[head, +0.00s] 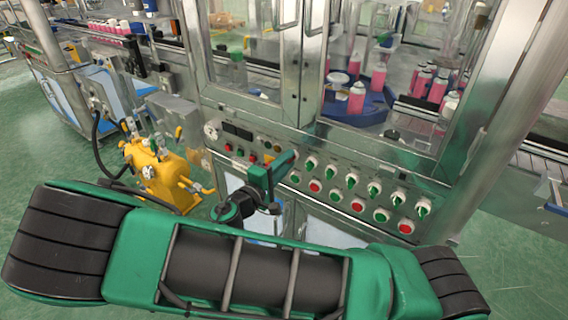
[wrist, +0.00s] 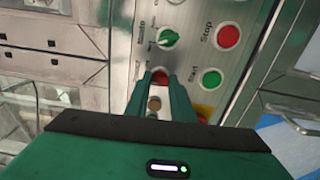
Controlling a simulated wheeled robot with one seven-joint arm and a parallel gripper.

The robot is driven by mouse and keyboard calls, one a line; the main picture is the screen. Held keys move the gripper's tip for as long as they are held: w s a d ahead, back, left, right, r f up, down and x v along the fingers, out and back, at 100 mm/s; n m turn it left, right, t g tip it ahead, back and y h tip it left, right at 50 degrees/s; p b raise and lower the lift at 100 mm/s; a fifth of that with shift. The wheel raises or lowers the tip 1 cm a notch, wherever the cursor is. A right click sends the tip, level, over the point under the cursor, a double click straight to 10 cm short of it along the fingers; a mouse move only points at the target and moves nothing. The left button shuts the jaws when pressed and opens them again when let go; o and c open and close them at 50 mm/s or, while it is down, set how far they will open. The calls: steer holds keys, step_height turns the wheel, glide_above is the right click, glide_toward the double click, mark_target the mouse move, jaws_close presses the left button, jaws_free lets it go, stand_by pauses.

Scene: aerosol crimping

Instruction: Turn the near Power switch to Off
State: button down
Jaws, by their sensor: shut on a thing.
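My gripper (head: 285,164) reaches the left part of the machine's control panel (head: 340,161). In the wrist view, its two green fingers (wrist: 160,76) point at the panel and are shut on a small red knob at their tips, taken as the near Power switch. The fingers hide most of this knob, so its setting and label cannot be read. A small brown round part (wrist: 155,103) shows between the fingers, nearer the palm.
In the wrist view, a green selector knob (wrist: 168,38) lies just beyond the fingertips. A red Stop button (wrist: 229,36) and a green Start button (wrist: 211,78) lie to the right. Yellow equipment (head: 160,175) stands left of the panel.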

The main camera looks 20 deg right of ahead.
steer(key=n, duration=0.5)
steer(key=shift+f, duration=0.1)
steer(key=shift+n, duration=0.4)
steer(key=c, duration=1.5)
jaws_free()
steer(key=v, duration=1)
steer(key=shift+s+a, duration=0.15)
steer(key=shift+a, duration=0.15)
